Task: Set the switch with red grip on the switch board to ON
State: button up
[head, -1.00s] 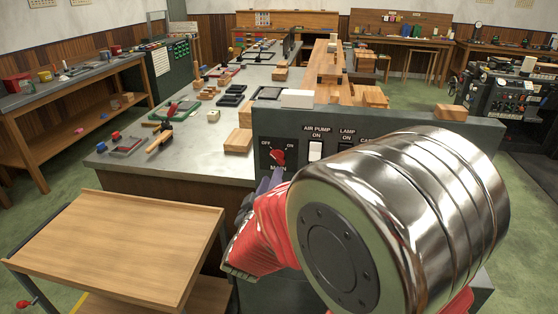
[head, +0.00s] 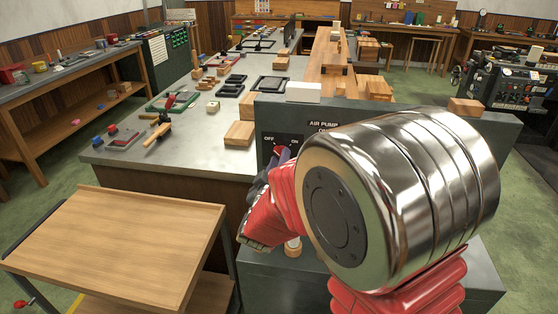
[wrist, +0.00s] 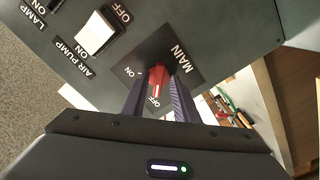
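The switch with the red grip (wrist: 157,78) is on the dark switch board (wrist: 210,25), on the plate labelled MAIN. In the wrist view its white mark points to the OFF label; the ON label is to the left. In the head view a small part of the red grip (head: 283,151) shows past my arm. My gripper (wrist: 158,84) has its two dark fingers on either side of the red grip, with little or no gap. I cannot tell whether they press on it.
A white AIR PUMP switch (wrist: 95,33) sits beside the MAIN plate, with a LAMP switch beyond. A white box (head: 303,92) and a wooden block (head: 465,108) lie on top of the board. A wooden-topped cart (head: 120,240) stands at the left, near a workbench (head: 185,150).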

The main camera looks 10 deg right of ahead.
grip_shut()
dwell(0.3)
jog(key=shift+f+m, duration=0.1)
jog(key=shift+m, duration=0.3)
jog(key=shift+a+f+m, duration=0.1)
jog(key=shift+a+m, duration=0.05)
jog(key=shift+m, duration=8.45)
